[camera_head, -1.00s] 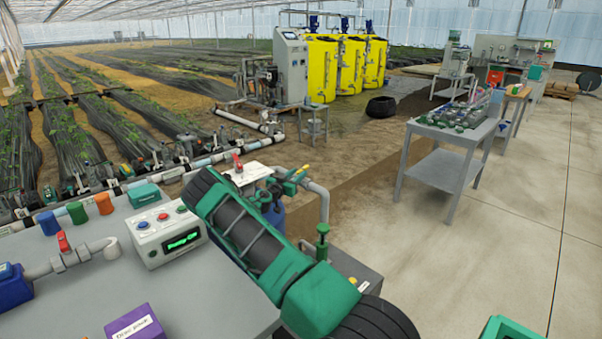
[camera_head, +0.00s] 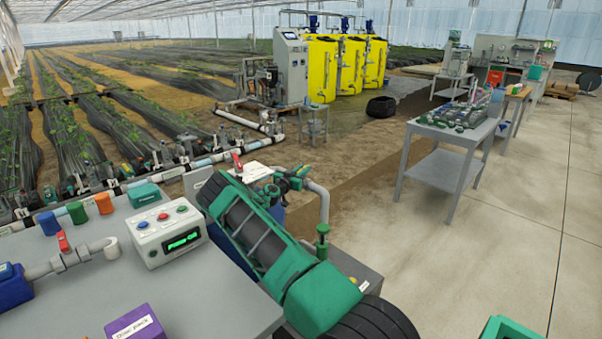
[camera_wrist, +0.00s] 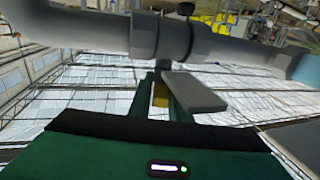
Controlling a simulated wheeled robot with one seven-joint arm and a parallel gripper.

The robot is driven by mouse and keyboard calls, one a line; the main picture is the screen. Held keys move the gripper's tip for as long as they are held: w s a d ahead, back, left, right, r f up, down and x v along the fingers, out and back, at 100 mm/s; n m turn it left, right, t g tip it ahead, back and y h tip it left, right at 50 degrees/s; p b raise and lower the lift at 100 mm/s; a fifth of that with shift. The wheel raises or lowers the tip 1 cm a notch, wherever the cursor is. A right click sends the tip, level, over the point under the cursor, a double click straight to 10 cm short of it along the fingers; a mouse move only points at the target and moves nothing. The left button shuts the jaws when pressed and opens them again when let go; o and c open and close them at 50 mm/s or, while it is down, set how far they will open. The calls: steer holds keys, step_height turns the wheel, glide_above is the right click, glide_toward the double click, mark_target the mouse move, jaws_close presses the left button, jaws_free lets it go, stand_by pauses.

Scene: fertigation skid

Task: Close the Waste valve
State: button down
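In the wrist view, a grey pipe with a thick valve body (camera_wrist: 160,38) crosses the top. A flat grey lever (camera_wrist: 195,92) hangs from it, angled down to the right. My gripper (camera_wrist: 160,80) points up at it with two dark green fingers, a narrow gap between them and a yellow patch showing in the gap. The lever lies beside and partly over the right finger; I cannot tell whether they touch. No Waste label is readable.
On the grey bench stand a red-handled valve (camera_head: 63,242), a control box (camera_head: 165,232) with a lit display, and a purple box (camera_head: 136,325). Beyond my arm are a pipe (camera_head: 322,200) and a green-handled valve (camera_head: 323,238). The floor to the right is open.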

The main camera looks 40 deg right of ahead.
steer(key=shift+w+g, duration=0.2)
steer(key=shift+g, duration=0.1)
steer(key=shift+w+r+m+g+h, duration=0.15)
steer(key=shift+m+g+h, duration=0.15)
steer(key=shift+m+g, duration=1.3)
steer(key=shift+a+g, duration=0.2)
steer(key=shift+g, duration=0.4)
steer(key=c, duration=1.7)
jaws_free()
steer(key=shift+w, duration=0.1)
steer(key=shift+c, duration=0.2)
steer(key=shift+s+d, duration=0.1)
steer(key=shift+s, duration=0.1)
steer(key=r, duration=0.2)
steer(key=a+r, duration=0.1)
steer(key=r, duration=0.1)
steer(key=shift+w, duration=0.4)
steer(key=a+r, duration=0.2)
steer(key=a, duration=0.1)
steer(key=a+r, duration=0.2)
steer(key=a, duration=0.2)
steer(key=a+r, duration=0.2)
steer(key=a, duration=0.1)
steer(key=shift+a+r, duration=0.3)
steer(key=shift+a, duration=0.1)
